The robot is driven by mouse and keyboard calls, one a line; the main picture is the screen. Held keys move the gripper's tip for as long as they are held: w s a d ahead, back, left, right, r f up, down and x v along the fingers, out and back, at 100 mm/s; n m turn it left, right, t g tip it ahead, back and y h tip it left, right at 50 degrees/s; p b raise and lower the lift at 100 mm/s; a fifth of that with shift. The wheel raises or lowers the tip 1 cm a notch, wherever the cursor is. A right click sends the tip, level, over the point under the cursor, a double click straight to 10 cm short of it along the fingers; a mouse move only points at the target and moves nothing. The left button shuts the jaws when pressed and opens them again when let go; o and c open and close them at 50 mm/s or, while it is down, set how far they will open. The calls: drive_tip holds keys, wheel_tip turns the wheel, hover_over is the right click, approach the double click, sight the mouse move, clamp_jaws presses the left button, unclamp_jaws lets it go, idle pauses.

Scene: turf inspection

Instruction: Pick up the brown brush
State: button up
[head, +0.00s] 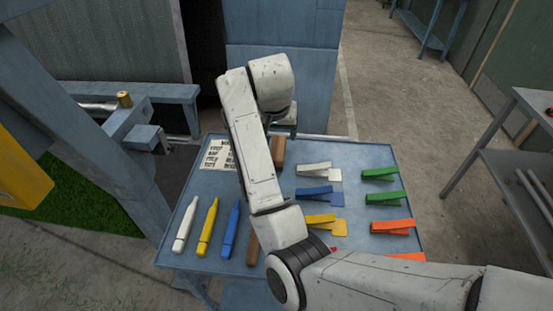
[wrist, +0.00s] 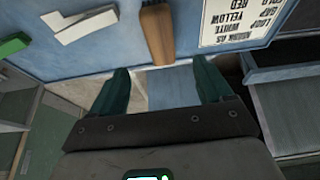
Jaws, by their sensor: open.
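A brown piece, the brush (wrist: 156,35), lies on the blue table; in the wrist view its near end sits just beyond and between my fingertips, and its far end is cut off by the frame. In the head view a brown end (head: 278,151) shows right of my forearm, and another brown piece (head: 253,246) shows lower down; my arm hides what lies between, so I cannot tell if they are one thing. My gripper (wrist: 161,68) is open and empty, with its two dark green fingers apart. In the head view it is mostly hidden behind my wrist.
The blue table (head: 350,243) holds white, yellow and blue markers (head: 228,231) at left, a printed card (head: 217,155), scrapers (head: 318,195) in the middle and green and orange clips (head: 390,227) at right. A grey shelf (head: 520,170) stands at right.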

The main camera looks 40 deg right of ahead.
sight(278, 147)
drive_tip(key=x, duration=0.5)
drive_tip(key=shift+d+f, duration=0.1)
drive_tip(key=shift+f, duration=0.3)
drive_tip(key=x, duration=0.2)
drive_tip(key=p+x, duration=0.1)
drive_tip(key=x, duration=0.1)
drive_tip(key=shift+w+d+f, duration=0.15)
drive_tip(key=shift+w+d, duration=0.1)
drive_tip(key=shift+w, duration=0.05)
drive_tip(key=shift+w+d+f, duration=0.1)
drive_tip(key=shift+f, duration=0.25)
drive_tip(key=shift+f+p, duration=0.25)
drive_tip(key=shift+p, duration=0.1)
drive_tip(key=shift+c, duration=0.2)
drive_tip(key=c, duration=0.9)
drive_tip(key=shift+c, duration=0.2)
drive_tip(key=shift+r, duration=0.1)
